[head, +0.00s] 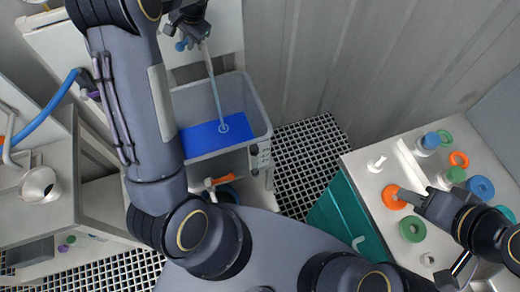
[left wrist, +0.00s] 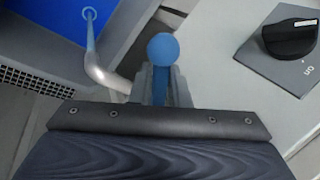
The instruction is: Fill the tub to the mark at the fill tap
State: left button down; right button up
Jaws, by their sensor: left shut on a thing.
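The grey tub (head: 256,105) stands below the tap and holds bright blue liquid (head: 200,138). A thin stream (head: 215,88) runs from the tap spout (head: 205,42) into the liquid, with a ring where it lands. My left gripper (head: 184,37) is at the tap, above the tub's far side. In the left wrist view its fingers (left wrist: 161,88) are shut on the tap's blue ball-ended handle (left wrist: 162,48), beside the metal spout (left wrist: 105,72). I cannot make out the fill mark. My right gripper (head: 408,198) is over the right bench near an orange ring; its jaw gap is unclear.
The right bench (head: 375,210) carries several coloured rings and capped bottles. A teal cabinet (head: 335,215) is below it. A left counter holds a metal funnel (head: 38,184), with a blue hose (head: 50,108) above. A black knob (left wrist: 290,38) is near the tap. Grated floor (head: 305,145) is clear.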

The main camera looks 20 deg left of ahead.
pick_arm(q)
jog(key=d+n+g+p, duration=0.1)
jog(key=n, duration=0.1)
jog(key=d+n+g+p, duration=0.1)
jog(key=n, duration=0.1)
jog(key=d+n+g+p, duration=0.1)
jog(key=n, duration=0.2)
jog(key=shift+w+d, duration=0.15)
jog(key=shift+f, duration=0.1)
dwell(5.6)
jog(key=shift+s, duration=0.2)
